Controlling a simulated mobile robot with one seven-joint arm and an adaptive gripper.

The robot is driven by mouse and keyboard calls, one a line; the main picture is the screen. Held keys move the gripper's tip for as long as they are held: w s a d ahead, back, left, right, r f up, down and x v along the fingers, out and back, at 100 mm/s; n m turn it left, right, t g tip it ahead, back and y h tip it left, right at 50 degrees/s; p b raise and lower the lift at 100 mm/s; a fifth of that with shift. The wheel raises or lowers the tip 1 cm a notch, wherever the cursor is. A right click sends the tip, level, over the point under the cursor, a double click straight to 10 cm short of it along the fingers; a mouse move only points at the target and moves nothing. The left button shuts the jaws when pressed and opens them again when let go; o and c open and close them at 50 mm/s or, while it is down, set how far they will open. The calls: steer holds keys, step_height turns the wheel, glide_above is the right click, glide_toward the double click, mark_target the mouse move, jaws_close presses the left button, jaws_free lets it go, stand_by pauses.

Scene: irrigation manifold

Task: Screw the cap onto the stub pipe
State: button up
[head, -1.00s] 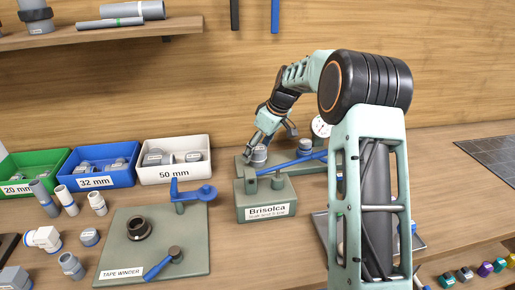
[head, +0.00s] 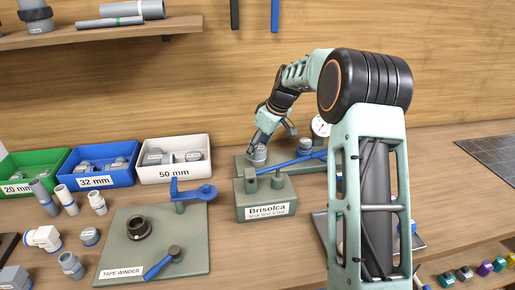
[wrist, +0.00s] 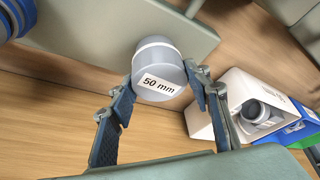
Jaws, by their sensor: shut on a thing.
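A grey cap labelled 50 mm (wrist: 158,85) sits between the two fingers of my gripper (wrist: 160,88) in the wrist view, with the fingertips against its sides. A pale ring (wrist: 153,42) shows around the grey body beyond the label. The cap also shows in the head view (head: 258,157), low over the grey-green test base at the back of the bench. My gripper (head: 268,148) reaches down onto it from above. I cannot make out the stub pipe apart from the cap, nor how far the threads are engaged.
A Brisolca block (head: 266,200) with a blue lever (head: 298,161) stands in front of the cap. A gauge (head: 320,127) and another grey fitting (head: 305,146) are to its right. A white 50 mm bin (head: 174,174) is to its left.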

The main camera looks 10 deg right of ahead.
steer(key=m+b, duration=0.1)
steer(key=m, duration=0.1)
steer(key=shift+m+t+h, duration=0.3)
steer(key=shift+h, duration=0.1)
steer(key=shift+m+h, duration=0.3)
steer(key=shift+m, duration=0.6)
steer(key=shift+a+r+m+t+h+p, duration=0.1)
steer(key=shift+m+t+h+p, duration=0.25)
steer(key=shift+m, duration=0.75)
steer(key=shift+m+h, duration=0.55)
steer(key=shift+m, duration=0.55)
steer(key=shift+p, duration=0.3)
steer(key=shift+m+p, duration=0.3)
steer(key=shift+m, duration=0.5)
steer(key=shift+m+h+p, duration=0.5)
steer(key=shift+m+h, duration=0.3)
steer(key=shift+m, duration=0.7)
